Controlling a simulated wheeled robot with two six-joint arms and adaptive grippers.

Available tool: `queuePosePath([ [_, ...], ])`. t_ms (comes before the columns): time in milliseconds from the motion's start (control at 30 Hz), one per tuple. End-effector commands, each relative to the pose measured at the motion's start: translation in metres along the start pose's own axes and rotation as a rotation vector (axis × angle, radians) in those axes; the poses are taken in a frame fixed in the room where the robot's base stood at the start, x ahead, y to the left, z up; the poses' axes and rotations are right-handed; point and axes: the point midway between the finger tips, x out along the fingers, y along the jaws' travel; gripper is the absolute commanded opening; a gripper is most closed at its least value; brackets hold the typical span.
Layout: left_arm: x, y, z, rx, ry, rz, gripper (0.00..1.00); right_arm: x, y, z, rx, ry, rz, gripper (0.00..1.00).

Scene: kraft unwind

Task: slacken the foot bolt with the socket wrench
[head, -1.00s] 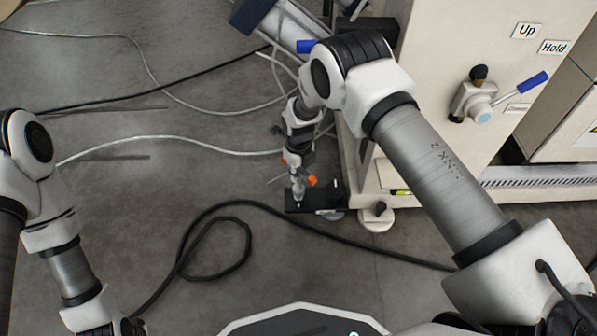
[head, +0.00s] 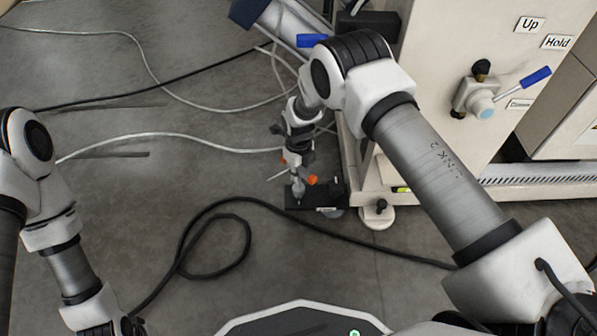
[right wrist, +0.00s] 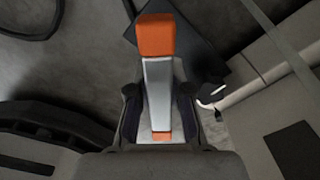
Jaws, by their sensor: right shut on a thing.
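The socket wrench (right wrist: 158,85) shows in the right wrist view as a grey bar with orange ends, lying between my finger pads. My right gripper (head: 298,172) is shut on it, low over a black foot plate (head: 331,197) beside the machine's base. Orange parts of the wrench (head: 312,180) show beside the gripper in the head view. The wrench's lower end looks to be at the plate; I cannot tell whether its socket sits on a bolt. The foot bolt there is hidden. My left gripper (head: 112,329) is partly cut off at the bottom edge; its jaws are unclear.
The cream machine (head: 440,100) with a blue-handled lever (head: 537,77) stands at the right. A round levelling foot (head: 376,215) is right of the plate. A black cable (head: 330,228) loops over the floor nearby. Open floor lies to the left.

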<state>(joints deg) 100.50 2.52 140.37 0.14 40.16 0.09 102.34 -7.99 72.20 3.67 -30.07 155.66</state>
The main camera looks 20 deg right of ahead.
Motion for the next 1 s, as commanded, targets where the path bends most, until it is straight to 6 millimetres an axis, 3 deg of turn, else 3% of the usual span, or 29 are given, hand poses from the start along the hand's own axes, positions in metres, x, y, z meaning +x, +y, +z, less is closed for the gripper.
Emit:
queuePosePath([
  [1000,0.0059,0.0000,0.0001,0.000,0.000,0.000,0.40,0.0074,-0.0004,0.0004,0.000,-0.001,0.000,0.00],
])
